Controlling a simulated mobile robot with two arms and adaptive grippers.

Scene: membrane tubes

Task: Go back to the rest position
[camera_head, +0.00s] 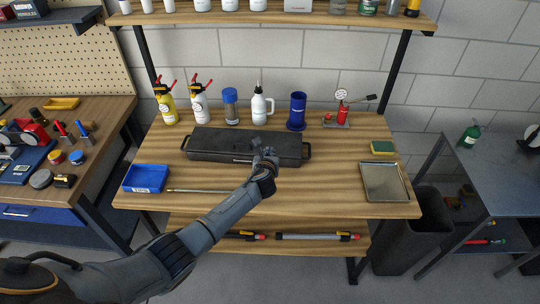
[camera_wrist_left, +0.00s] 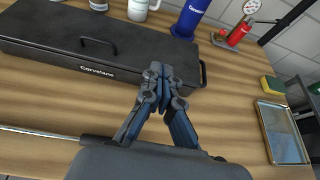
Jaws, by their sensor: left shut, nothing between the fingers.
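My left gripper (camera_head: 266,158) is over the wooden workbench (camera_head: 330,190), in front of the right part of a closed black case (camera_head: 218,143). In the left wrist view its fingertips (camera_wrist_left: 158,75) are together with nothing between them. The case (camera_wrist_left: 60,40) lies just beyond the fingers; I cannot tell whether they touch it. My right gripper is not in view.
A blue bin (camera_head: 146,178) stands at the bench's left, a metal tray (camera_head: 385,182) and a yellow sponge (camera_head: 382,147) at the right. Several bottles and a blue cylinder (camera_head: 297,110) stand behind the case. Another tube (camera_head: 310,237) lies on the lower shelf. Bare bench lies left of the tray.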

